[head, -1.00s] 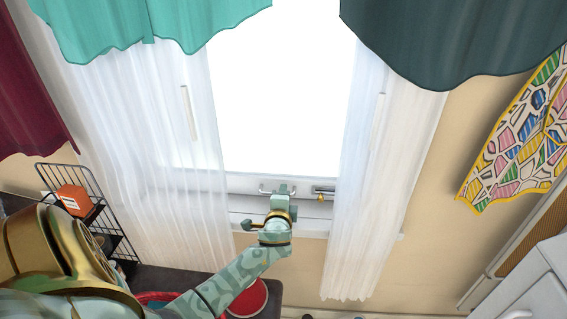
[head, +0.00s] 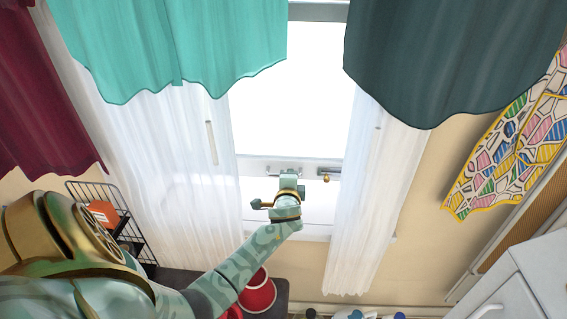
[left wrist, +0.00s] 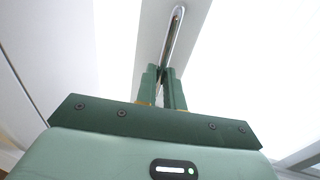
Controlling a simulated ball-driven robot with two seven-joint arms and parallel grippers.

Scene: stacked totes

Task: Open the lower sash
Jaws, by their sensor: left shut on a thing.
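The lower sash's white bottom rail (head: 255,166) crosses the window between the sheer curtains. A bright gap (head: 318,200) shows between this rail and the sill. A metal pull handle (head: 277,171) is on the rail, partly hidden by my left gripper (head: 289,176). In the left wrist view, the handle (left wrist: 174,35) is a chrome bar, and the green fingers of my left gripper (left wrist: 165,70) are shut on its near end. A grey latch plate with a gold knob (head: 326,176) sits right of the handle. My right gripper is not in view.
Sheer curtains hang left (head: 165,170) and right (head: 375,190), close beside my arm. Teal (head: 180,45) and dark (head: 450,50) cloths hang above. A wire rack (head: 132,235) and red pot (head: 260,292) stand lower left. A white cabinet (head: 515,290) is lower right.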

